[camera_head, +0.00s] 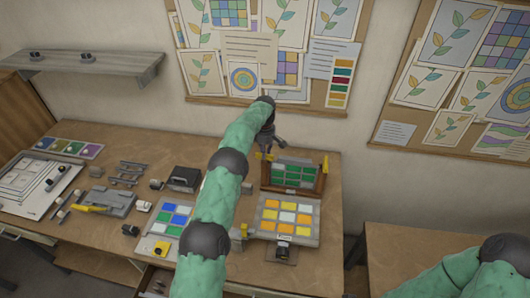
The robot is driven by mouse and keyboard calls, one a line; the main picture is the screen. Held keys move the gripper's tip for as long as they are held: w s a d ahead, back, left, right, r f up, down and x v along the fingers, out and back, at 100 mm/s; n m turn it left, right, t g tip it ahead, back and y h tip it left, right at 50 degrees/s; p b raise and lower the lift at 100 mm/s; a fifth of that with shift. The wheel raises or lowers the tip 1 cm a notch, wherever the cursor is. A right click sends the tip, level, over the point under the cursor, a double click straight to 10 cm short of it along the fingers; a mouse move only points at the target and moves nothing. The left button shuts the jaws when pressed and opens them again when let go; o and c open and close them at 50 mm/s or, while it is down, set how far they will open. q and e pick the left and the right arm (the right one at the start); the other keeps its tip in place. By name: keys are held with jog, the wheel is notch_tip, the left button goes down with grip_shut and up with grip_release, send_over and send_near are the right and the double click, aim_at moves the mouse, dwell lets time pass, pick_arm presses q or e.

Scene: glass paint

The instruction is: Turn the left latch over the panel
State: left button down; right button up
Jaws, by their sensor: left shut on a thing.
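A panel of green squares (293,175) sits in a brown wooden frame (321,183) towards the back of the workbench. A yellow left latch (263,156) is at the frame's back left corner. I cannot tell how far the latch lies over the panel. Only part of my right arm shows at the lower right; its gripper is out of view.
A grey holder with yellow, white and orange tiles (286,217) lies just in front of the frame. Left of my arm are a tile tray (166,229), a black box (184,179) and a grey fixture (106,201). Pinboards hang on the wall behind.

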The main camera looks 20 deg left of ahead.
pick_arm(q)
jog(key=shift+n, duration=0.5)
jog(key=c, duration=1.1)
grip_release()
jog(key=shift+c, duration=0.2)
notch_tip(320, 180, up, 12)
